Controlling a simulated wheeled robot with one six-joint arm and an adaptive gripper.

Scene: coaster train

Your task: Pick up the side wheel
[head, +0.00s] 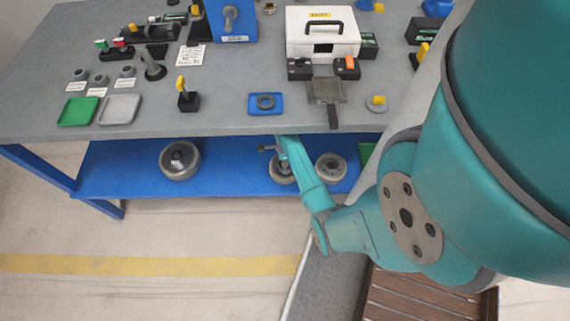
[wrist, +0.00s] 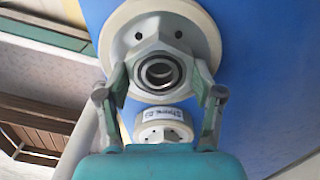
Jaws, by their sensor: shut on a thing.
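The side wheel (head: 281,172) is a pale grey wheel on the blue lower shelf, partly hidden by my gripper in the head view. The wrist view shows its wide rim, a raised hub and a dark ring-shaped bearing (wrist: 160,72) in the middle. My gripper (wrist: 160,76) is shut on the hub, with one finger on each side. In the head view my gripper (head: 274,150) is just under the table edge. I cannot tell whether the wheel is clear of the shelf.
Another wheel (head: 331,167) is close on the right, and a larger one (head: 180,160) lies to the left on the blue shelf (head: 230,175). A labelled pale round part (wrist: 165,126) shows below the held wheel. The grey tabletop (head: 220,105) overhangs the shelf.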

